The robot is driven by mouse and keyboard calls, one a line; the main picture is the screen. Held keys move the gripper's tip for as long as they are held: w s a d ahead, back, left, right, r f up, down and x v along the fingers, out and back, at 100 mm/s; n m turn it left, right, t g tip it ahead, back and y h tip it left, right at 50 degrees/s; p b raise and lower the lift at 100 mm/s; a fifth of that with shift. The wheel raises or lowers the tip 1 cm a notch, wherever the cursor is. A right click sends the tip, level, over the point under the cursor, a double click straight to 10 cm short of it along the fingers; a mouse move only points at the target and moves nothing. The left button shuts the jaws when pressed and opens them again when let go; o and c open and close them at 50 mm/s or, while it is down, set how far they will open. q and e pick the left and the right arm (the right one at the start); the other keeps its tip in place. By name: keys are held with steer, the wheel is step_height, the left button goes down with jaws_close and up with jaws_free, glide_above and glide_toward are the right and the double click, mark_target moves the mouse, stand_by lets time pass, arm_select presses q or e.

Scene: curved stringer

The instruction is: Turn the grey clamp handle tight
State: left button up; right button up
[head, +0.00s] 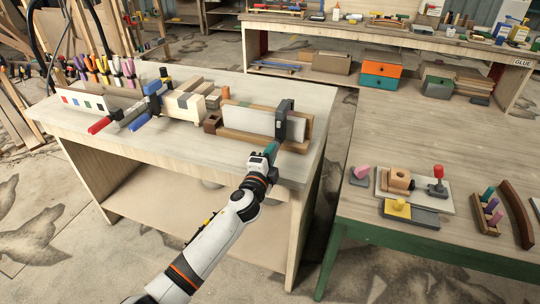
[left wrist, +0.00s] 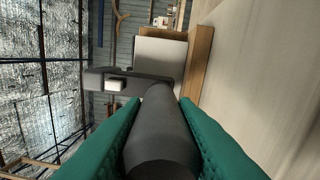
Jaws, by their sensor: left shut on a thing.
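A dark grey clamp (head: 284,118) stands at the right end of the left workbench, over a white panel (head: 250,122) in a wooden frame. My left gripper (head: 270,150) reaches it from the front, with its teal fingers below the clamp. In the left wrist view, the teal fingers lie on both sides of the thick dark grey clamp handle (left wrist: 160,130) and are shut on it. The handle runs away from the camera to the clamp's bar (left wrist: 125,80). The fingertips' contact is partly hidden by the handle. My right gripper is not in view.
On the same bench lie clamps with red (head: 98,126) and blue (head: 139,122) handles, wooden blocks (head: 182,104) and a rack of colourful-handled tools (head: 108,70).

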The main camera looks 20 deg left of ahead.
arm_select(q)
steer(key=m, duration=0.5)
steer(key=shift+m, duration=0.4)
steer(key=m+p, duration=0.1)
steer(key=m, duration=0.3)
steer(key=m+p, duration=0.2)
steer(key=m, duration=0.4)
steer(key=shift+f+m+p, duration=0.1)
steer(key=shift+m+p, duration=0.5)
steer(key=shift+m, duration=1.3)
steer(key=o, duration=1)
